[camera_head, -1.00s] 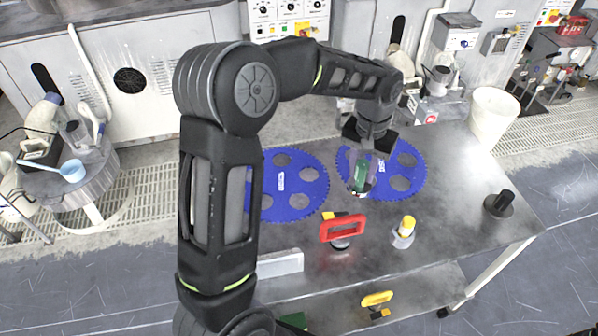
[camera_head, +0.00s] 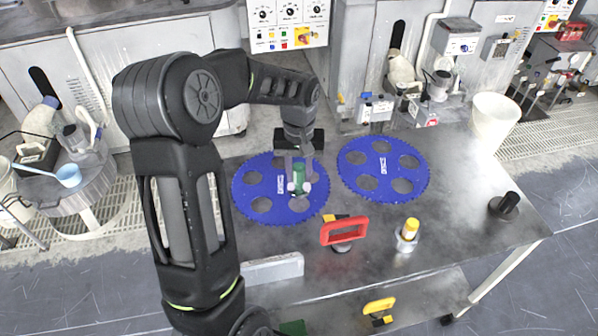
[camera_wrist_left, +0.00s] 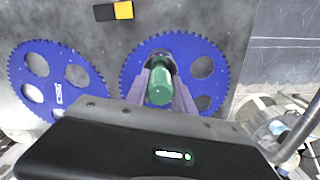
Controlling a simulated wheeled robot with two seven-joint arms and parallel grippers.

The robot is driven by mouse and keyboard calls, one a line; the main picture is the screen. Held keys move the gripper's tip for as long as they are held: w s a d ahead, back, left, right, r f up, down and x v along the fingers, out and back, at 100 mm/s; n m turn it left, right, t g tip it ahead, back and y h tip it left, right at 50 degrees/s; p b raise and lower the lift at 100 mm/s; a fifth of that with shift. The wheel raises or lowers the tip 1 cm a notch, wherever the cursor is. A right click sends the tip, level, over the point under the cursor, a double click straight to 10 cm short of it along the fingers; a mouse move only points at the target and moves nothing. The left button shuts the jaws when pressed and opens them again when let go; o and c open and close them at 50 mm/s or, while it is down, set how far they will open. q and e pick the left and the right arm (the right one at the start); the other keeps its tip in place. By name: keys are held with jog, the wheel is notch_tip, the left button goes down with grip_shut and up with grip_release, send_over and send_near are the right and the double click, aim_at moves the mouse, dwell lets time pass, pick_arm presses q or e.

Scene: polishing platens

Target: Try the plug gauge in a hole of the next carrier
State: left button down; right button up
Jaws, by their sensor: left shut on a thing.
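My left gripper (camera_head: 299,187) is shut on the green plug gauge (camera_head: 299,174), which points down over the left blue carrier (camera_head: 249,181). In the left wrist view the green gauge (camera_wrist_left: 160,86) sits between the two grey fingers, over a hole of the toothed carrier (camera_wrist_left: 186,66). Its lower end is hidden, so I cannot tell whether it is in the hole or above it. The right blue carrier (camera_head: 385,173) lies flat on the table, apart from the gripper. My right gripper is not in view.
On the metal table (camera_head: 455,200) stand a red-handled tool (camera_head: 344,231), a yellow-topped piece in a holder (camera_head: 408,233) and a black knob-like piece (camera_head: 505,204). A white bucket (camera_head: 494,120) is at the back right. A pale block (camera_head: 272,268) lies along the front edge.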

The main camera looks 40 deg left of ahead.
aim_at(299, 189)
pick_arm(q)
jog(key=shift+f+b, duration=1.95)
jog(key=shift+f, duration=0.8)
jog(key=shift+f, duration=0.2)
jog(key=c, duration=1)
grip_release()
jog(key=shift+f, duration=0.1)
jog(key=shift+r+b, duration=0.65)
jog(key=shift+r, duration=3.35)
